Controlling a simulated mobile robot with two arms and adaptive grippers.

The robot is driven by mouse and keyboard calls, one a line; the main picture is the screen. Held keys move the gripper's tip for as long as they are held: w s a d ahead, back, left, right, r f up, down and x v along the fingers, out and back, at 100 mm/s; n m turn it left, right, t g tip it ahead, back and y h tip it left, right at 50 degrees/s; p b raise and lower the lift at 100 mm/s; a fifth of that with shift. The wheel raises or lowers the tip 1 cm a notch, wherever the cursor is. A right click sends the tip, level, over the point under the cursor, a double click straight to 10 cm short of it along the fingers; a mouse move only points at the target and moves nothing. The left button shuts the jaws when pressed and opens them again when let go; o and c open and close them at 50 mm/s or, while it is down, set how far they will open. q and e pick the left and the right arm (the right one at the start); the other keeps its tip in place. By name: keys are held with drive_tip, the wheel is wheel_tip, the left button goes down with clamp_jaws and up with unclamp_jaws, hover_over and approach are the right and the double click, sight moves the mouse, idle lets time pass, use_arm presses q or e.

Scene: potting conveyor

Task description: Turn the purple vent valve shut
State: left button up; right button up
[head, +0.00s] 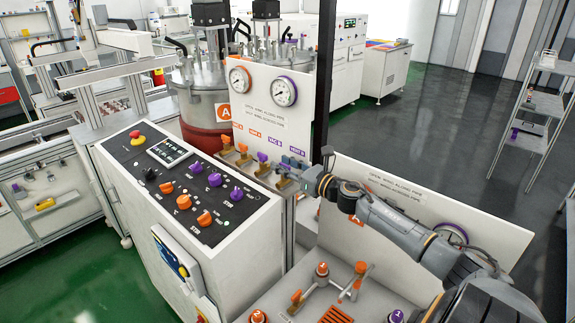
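A white panel (264,83) carries a row of small brass valves under orange and purple labels. Two valves have orange handles, and a third has an upright purple handle (262,157) below the first purple label. The rightmost purple label, which seems to read VENT B (297,149), sits just above my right gripper (287,168). My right gripper reaches in from the right at the end of the row, where the vent valve belongs. It covers that valve, so its handle angle and any contact are hidden. The finger opening is too small to tell. My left gripper is out of view.
A control cabinet (245,223) with purple and orange knobs stands left of the gripper. A black post (323,80) rises close behind it. A lower white panel (385,180) lies behind my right arm. Orange-handled valves (360,268) stand in front.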

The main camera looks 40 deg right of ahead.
drive_tip(key=s+d, duration=0.1)
drive_tip(key=s, duration=1.1)
idle(0.6)
